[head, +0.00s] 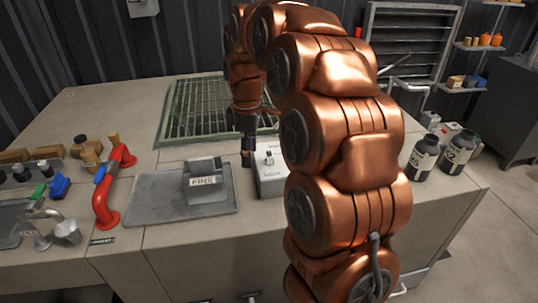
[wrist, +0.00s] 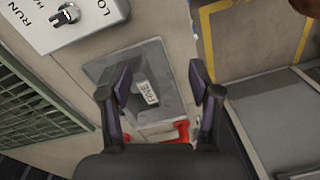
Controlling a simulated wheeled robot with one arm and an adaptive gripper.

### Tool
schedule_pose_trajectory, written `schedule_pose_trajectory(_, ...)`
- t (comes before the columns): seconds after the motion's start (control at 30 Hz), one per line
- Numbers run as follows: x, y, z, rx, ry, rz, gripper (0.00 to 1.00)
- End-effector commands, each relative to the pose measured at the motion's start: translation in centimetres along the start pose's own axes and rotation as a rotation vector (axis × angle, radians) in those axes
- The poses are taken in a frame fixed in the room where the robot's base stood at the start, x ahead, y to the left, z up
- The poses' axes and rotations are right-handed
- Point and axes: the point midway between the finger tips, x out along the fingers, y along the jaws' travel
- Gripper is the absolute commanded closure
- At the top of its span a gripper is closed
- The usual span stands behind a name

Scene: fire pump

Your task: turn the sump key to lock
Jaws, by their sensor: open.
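The sump key is a small metal key (wrist: 67,15) in the top of a pale switch box (wrist: 105,30). The box is labelled RUN and, partly cut off, HA and LO. In the head view the key (head: 268,158) stands up on the box (head: 272,187), which my arm partly hides. Which label the key points to I cannot tell. My gripper (head: 247,158) points down just left of the box, apart from the key. In the wrist view its fingers (wrist: 161,84) are wide apart with nothing held between them, and the key is up and left of them.
A red pipe (head: 105,195) stands further left. A green grating (head: 195,110) is behind. Dark bottles (head: 423,157) stand at the right. Bare counter (head: 90,120) shows at the back left.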

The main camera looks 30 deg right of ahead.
Motion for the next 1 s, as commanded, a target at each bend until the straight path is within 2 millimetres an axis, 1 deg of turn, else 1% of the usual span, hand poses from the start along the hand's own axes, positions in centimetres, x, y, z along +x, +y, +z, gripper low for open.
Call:
schedule_pose_trajectory(0.03, 0.4, 2.0, 0.2, -0.03, 0.001, 0.003, 0.38)
schedule_pose_trajectory(0.2, 1.2, 7.7, 1.3, -0.148, 0.006, 0.024, 0.38)
schedule_pose_trajectory(0.3, 1.7, 10.3, 2.2, -0.205, 0.003, 0.035, 0.38)
schedule_pose_trajectory(0.4, 2.3, 12.2, 2.9, -0.248, -0.003, 0.037, 0.38)
schedule_pose_trajectory(0.53, 2.5, 13.6, 3.6, -0.282, -0.005, 0.047, 0.38)
schedule_pose_trajectory(0.77, 3.4, 14.2, 3.8, -0.296, -0.007, 0.047, 0.38)
schedule_pose_trajectory(1.0, 6.2, 14.2, 3.8, -0.295, -0.007, 0.045, 0.38)
